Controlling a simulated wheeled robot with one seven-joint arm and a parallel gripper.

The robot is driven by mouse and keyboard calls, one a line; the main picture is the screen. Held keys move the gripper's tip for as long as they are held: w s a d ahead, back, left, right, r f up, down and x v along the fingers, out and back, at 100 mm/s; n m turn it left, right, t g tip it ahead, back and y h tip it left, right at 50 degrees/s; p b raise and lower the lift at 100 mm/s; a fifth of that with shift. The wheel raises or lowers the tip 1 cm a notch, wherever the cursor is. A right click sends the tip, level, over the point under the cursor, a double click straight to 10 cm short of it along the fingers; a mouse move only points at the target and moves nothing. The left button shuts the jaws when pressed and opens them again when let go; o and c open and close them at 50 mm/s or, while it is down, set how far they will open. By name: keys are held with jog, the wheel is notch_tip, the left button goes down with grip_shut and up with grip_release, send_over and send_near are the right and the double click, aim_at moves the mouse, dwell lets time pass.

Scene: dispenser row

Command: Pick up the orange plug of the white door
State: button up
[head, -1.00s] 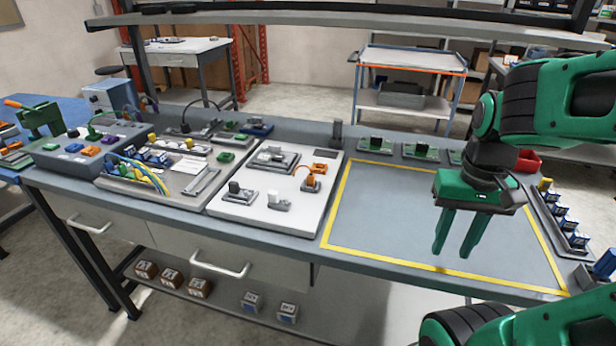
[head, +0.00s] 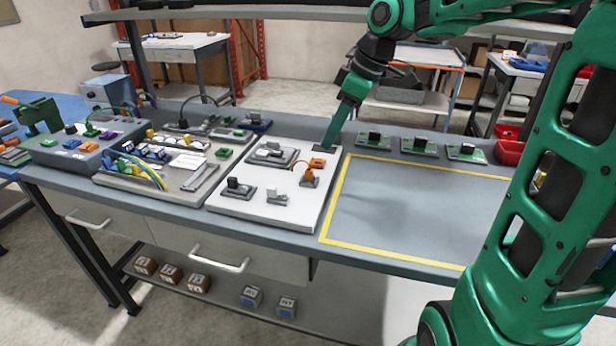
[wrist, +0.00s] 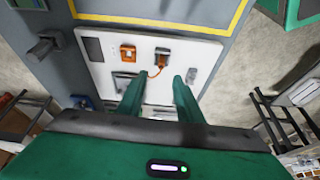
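The white door (head: 275,213) is a white panel lying on the workbench with several fittings on it. The orange plug (head: 309,176), with a thin orange cord, sits in a grey holder near the panel's right edge. It also shows in the wrist view (wrist: 161,61). An orange block (head: 317,163) lies just behind it, and also shows in the wrist view (wrist: 128,53). My gripper (head: 329,143) is over the panel's back right corner, behind the plug. In the wrist view my gripper (wrist: 158,77) is open, with nothing between its fingers.
Grey and dark fittings (head: 238,188) stand on the panel near the plug. Left of it is a tray with coloured cables (head: 150,172). To the right is a clear yellow-taped area (head: 400,208). Green boards (head: 419,145) line the back; a shelf edge (head: 250,14) crosses above.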

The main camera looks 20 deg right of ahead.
aim_at(309, 170)
jog(key=shift+a+x, duration=0.15)
jog(key=shift+x, duration=2.55)
jog(key=shift+a+x, duration=0.2)
jog(key=shift+x, duration=2.55)
jog(key=shift+r, duration=0.2)
jog(key=shift+c, duration=0.4)
grip_shut()
